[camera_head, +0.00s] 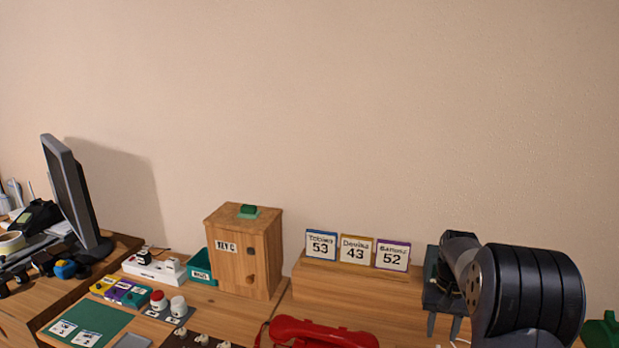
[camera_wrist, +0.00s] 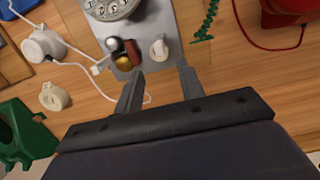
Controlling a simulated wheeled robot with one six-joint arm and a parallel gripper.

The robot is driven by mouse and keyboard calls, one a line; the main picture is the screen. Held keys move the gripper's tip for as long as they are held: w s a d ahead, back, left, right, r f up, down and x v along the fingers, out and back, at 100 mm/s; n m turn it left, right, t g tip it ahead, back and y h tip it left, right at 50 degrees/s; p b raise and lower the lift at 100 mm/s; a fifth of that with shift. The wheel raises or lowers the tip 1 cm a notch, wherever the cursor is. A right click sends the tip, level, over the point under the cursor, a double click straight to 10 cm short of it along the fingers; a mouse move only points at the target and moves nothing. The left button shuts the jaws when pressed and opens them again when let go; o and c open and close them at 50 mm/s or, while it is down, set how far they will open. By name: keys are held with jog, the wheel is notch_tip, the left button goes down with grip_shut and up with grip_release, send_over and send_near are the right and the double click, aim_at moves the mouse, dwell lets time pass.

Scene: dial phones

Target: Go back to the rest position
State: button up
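My gripper (camera_wrist: 161,76) shows in the wrist view with its two fingers apart and nothing held between them. Beyond the fingertips is a grey plate (camera_wrist: 165,22) with a round dial (camera_wrist: 112,6) and small knobs. I cannot tell how far the fingertips are above it. In the head view my arm fills the lower right and my gripper is out of sight. A red telephone (camera_head: 320,333) lies at the bottom middle of the head view.
A wooden cabinet (camera_head: 243,262) and three number cards (camera_head: 356,249) stand along the wall. A monitor (camera_head: 68,190) is at the left. In the wrist view, a green object (camera_wrist: 25,128), white cables and a red object (camera_wrist: 292,8) surround the plate. The space above the desk is clear.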

jog(key=f, duration=0.7)
jog(key=shift+s+d+f, duration=0.15)
jog(key=shift+d+f, duration=0.05)
jog(key=shift+d, duration=0.05)
jog(key=shift+r, duration=0.85)
